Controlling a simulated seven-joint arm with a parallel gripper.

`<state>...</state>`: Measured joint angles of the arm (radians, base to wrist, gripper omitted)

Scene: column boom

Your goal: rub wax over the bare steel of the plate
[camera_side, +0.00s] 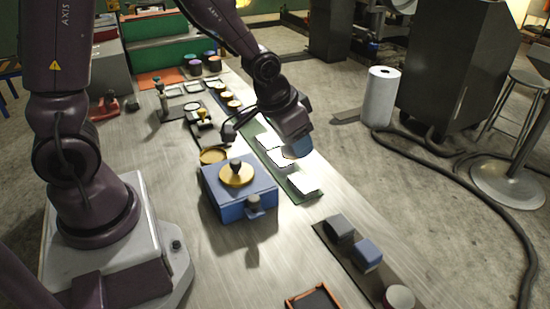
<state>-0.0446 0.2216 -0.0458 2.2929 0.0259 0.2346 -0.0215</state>
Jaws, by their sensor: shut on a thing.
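My gripper (296,139) is over the green strip at the middle of the bench. It is shut on a small bluish thing (298,151), partly hidden and close above or touching the bright area below. Several white, glare-lit plates lie in a row on the green strip (296,197); the nearest plate (304,184) is clear of the gripper. Bare steel and wax cannot be told apart on them. A blue box (225,195) with a gold disc (237,179) and dark knob on top stands to the left of my gripper.
A dark mat with a grey block (340,229), a blue block (366,254) and a pale round piece (399,298) lies at front right. An orange-edged tray (312,299) is at the front. Several small pots line the back. A paper roll (381,97) stands at right.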

